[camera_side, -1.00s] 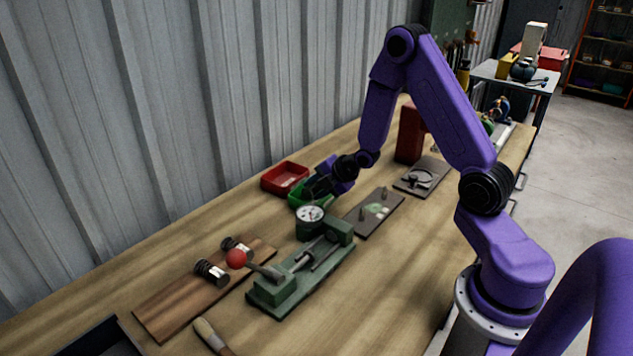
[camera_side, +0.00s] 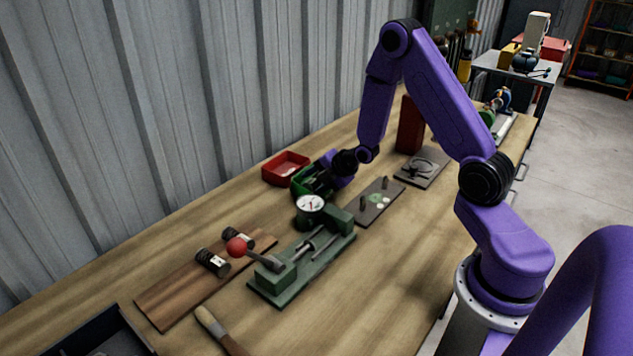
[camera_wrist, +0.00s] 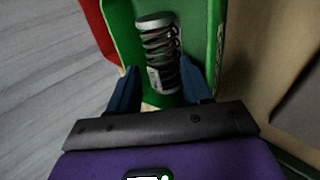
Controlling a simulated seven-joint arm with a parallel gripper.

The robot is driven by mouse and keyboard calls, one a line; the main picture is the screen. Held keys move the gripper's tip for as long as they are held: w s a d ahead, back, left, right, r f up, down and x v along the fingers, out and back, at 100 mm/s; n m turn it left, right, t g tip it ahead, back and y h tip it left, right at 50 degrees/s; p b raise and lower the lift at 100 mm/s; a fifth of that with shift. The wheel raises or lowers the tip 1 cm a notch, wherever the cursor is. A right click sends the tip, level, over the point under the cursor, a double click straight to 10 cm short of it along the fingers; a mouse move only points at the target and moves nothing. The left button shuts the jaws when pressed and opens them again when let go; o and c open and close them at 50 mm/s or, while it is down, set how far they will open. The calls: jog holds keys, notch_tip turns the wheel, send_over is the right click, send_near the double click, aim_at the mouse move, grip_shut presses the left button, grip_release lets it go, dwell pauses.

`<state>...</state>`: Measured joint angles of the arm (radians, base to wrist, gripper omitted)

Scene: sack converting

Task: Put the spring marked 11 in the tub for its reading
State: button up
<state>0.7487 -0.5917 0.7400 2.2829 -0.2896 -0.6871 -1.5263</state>
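The green tub (camera_side: 300,187) stands by the wall side of the bench; its inside also fills the top of the wrist view (camera_wrist: 120,14). A dark coil spring (camera_wrist: 160,45) with metallic end caps lies in the tub. A pale label shows on its lower part, but its number is not readable. My gripper (camera_wrist: 160,72) is open at the tub, its blue fingers on either side of the spring's near end. A gap shows on the left; the right finger is very close to the spring, and contact cannot be told. In the side view the fingers are mostly hidden.
A red tub (camera_side: 285,167) stands beside the green one. A green tester with a dial (camera_side: 310,207) and red-knobbed lever is in front. Two more springs (camera_side: 212,262) (camera_side: 237,238) lie on a wooden board (camera_side: 170,302). A dark plate with pegs (camera_side: 372,212) lies right.

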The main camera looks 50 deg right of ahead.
jog(key=shift+s+f, duration=0.35)
jog(key=shift+s, duration=0.15)
jog(key=shift+w+a+r+v, duration=0.4)
jog(key=shift+a+r+v, duration=0.05)
jog(key=shift+v, duration=5.3)
jog(key=s+a+g, duration=0.1)
jog(key=a, duration=0.2)
jog(key=s+a+r+m, duration=0.1)
jog(key=a, duration=0.1)
jog(key=s+a+g, duration=0.1)
jog(key=a, duration=0.2)
jog(key=shift+s+a+r+m+g+y, duration=0.3)
jog(key=shift+s+r+m+y, duration=0.05)
jog(key=shift+s+m+y, duration=0.05)
jog(key=s+a+r+m+g, duration=0.1)
jog(key=s+a+r+g, duration=0.1)
jog(key=s, duration=0.5)
jog(key=s+a+r+m+g+h, duration=0.1)
jog(key=s+a+m+g, duration=0.1)
jog(key=s, duration=0.6)
jog(key=s+a+r+m+g, duration=0.1)
jog(key=s+a+r+g, duration=0.1)
jog(key=s+a, duration=0.2)
jog(key=s, duration=0.3)
jog(key=shift+s+a+r+m, duration=0.2)
jog(key=shift+a+r+m, duration=0.15)
jog(key=shift+r+m, duration=0.05)
